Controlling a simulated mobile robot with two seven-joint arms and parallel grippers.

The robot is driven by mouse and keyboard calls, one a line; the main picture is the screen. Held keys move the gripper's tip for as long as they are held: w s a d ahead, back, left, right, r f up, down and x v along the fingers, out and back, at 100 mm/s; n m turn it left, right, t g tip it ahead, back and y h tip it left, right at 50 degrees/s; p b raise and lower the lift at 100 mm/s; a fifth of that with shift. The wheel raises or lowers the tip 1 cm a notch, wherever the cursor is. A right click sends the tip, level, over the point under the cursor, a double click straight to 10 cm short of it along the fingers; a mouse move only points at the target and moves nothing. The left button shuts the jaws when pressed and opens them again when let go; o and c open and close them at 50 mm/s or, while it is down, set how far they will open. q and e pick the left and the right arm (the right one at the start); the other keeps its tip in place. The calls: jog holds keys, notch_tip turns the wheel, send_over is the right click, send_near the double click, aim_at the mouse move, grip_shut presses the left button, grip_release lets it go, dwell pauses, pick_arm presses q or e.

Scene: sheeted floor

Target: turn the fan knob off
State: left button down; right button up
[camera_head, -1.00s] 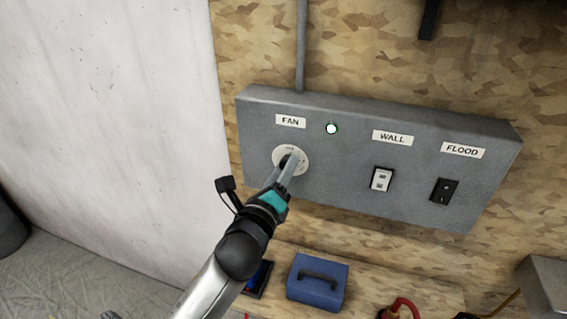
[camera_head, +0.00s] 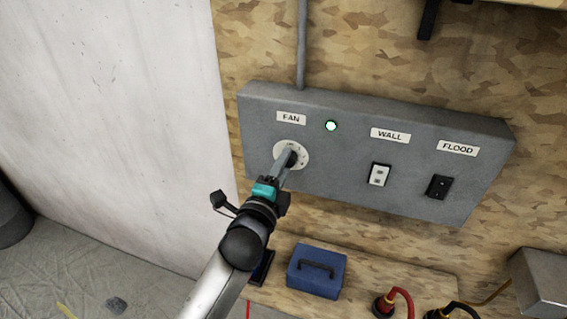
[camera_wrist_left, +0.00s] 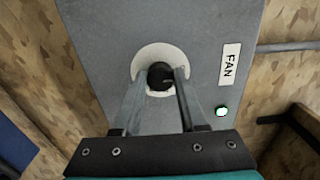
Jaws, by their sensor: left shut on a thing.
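The fan knob is a dark round knob (camera_wrist_left: 160,76) on a pale round dial plate (camera_head: 303,152) under the FAN label (camera_head: 291,118), on a grey wall panel (camera_head: 335,170). A green light (camera_head: 331,126) glows to the right of the label, and it also shows in the left wrist view (camera_wrist_left: 222,112). My left gripper (camera_head: 285,161) reaches the dial from the lower left. In the left wrist view its two fingers (camera_wrist_left: 158,90) stand on either side of the knob, shut on it. The fingers hide part of the knob in the head view. My right gripper is not in view.
A WALL switch (camera_head: 379,174) and a black FLOOD switch (camera_head: 439,187) sit to the right on the same panel. Below are a blue case (camera_head: 316,271), a red cable plug (camera_head: 385,304) and a grey box (camera_head: 541,285). A white wall (camera_head: 120,120) stands at left.

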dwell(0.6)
pick_arm(q)
jog(key=shift+c, duration=2.2)
grip_release()
jog(key=b+v, duration=0.1)
jog(key=v, duration=1.4)
jog(key=shift+s, duration=0.1)
jog(key=s+a+f+n+g+y+b, duration=0.1)
jog(key=s+a+f+n+g+b, duration=0.15)
jog(key=f, duration=1.15)
jog(key=s+a+f+n+g+y+b, duration=0.2)
jog(key=f+n+g+b, duration=0.15)
jog(key=f, duration=1.15)
jog(key=s+a+f+n+g+y+b, duration=0.1)
jog(key=s+a+f+n+g+b, duration=0.2)
jog(key=f, duration=1.1)
jog(key=s+a+f+n+g+b, duration=0.2)
jog(key=s+f+n, duration=0.1)
jog(key=s+f, duration=0.5)
jog(key=s+a+f+n+g+y+b, duration=0.1)
jog(key=s+a+f+n+g+b, duration=0.1)
jog(key=s+f, duration=0.6)
jog(key=s+a+f+n+g+b, duration=0.2)
jog(key=s+f+n, duration=0.3)
jog(key=s+f, duration=0.4)
jog(key=shift+s+a+g+y+b, duration=0.2)
jog(key=shift+s+g+y+b, duration=0.1)
jog(key=shift+s+g+b, duration=0.5)
